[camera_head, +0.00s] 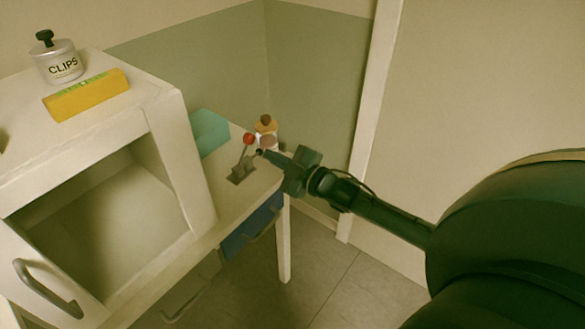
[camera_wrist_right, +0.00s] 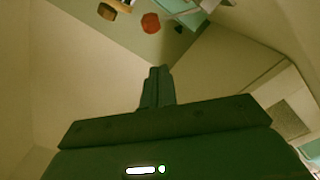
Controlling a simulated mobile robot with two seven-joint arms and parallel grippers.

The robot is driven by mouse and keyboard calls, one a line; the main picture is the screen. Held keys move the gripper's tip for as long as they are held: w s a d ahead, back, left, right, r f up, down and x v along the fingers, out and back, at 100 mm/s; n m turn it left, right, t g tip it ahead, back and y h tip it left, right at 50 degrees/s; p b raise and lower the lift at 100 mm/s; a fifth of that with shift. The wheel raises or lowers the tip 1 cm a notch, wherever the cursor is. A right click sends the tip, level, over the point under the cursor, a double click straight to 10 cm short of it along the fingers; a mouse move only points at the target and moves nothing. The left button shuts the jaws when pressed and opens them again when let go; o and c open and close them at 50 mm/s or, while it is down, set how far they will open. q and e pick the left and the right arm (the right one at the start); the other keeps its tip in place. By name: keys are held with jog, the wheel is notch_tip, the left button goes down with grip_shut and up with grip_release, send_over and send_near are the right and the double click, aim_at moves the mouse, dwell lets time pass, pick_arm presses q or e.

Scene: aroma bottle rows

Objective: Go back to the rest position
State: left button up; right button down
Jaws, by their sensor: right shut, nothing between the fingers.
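My right gripper (camera_head: 262,153) is shut with nothing between its fingers. In the head view its tip overlaps the right end of the table, beside a grey lever with a red knob (camera_head: 248,138) and a brown-topped bottle (camera_head: 266,121). I cannot tell from the head view how far the tip is from them. In the right wrist view the closed fingers (camera_wrist_right: 159,73) stand out against a plain surface. The red knob (camera_wrist_right: 150,23) shows beyond them, apart from the fingertips. My left gripper is not in view.
A white cabinet (camera_head: 167,130) with an open front stands left, its handled door at lower left. On top are a CLIPS jar (camera_head: 60,64) and a yellow box (camera_head: 87,95). A teal box (camera_head: 209,132) stands behind the lever. A blue drawer (camera_head: 250,228) is below. Floor at right is free.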

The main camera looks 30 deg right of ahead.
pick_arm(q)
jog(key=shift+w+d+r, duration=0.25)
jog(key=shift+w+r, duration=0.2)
pick_arm(e)
jog(key=shift+v, duration=2.65)
pick_arm(q)
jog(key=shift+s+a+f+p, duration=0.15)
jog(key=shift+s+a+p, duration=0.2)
jog(key=shift+p, duration=0.2)
pick_arm(e)
jog(key=s+a+f+m+g+h, duration=0.1)
jog(key=s+a+f+m+g, duration=0.2)
jog(key=s, duration=0.6)
jog(key=s+a+f+m+g+h, duration=0.1)
jog(key=s+a+f+m+g, duration=0.2)
jog(key=s+a+f+m, duration=0.4)
jog(key=s+a+f, duration=0.3)
jog(key=a, duration=0.2)
jog(key=shift+s+a+m+h, duration=0.15)
jog(key=shift+s+m+h, duration=0.15)
jog(key=shift+h, duration=0.1)
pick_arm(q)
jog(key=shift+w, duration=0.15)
pick_arm(e)
jog(key=shift+f, duration=0.1)
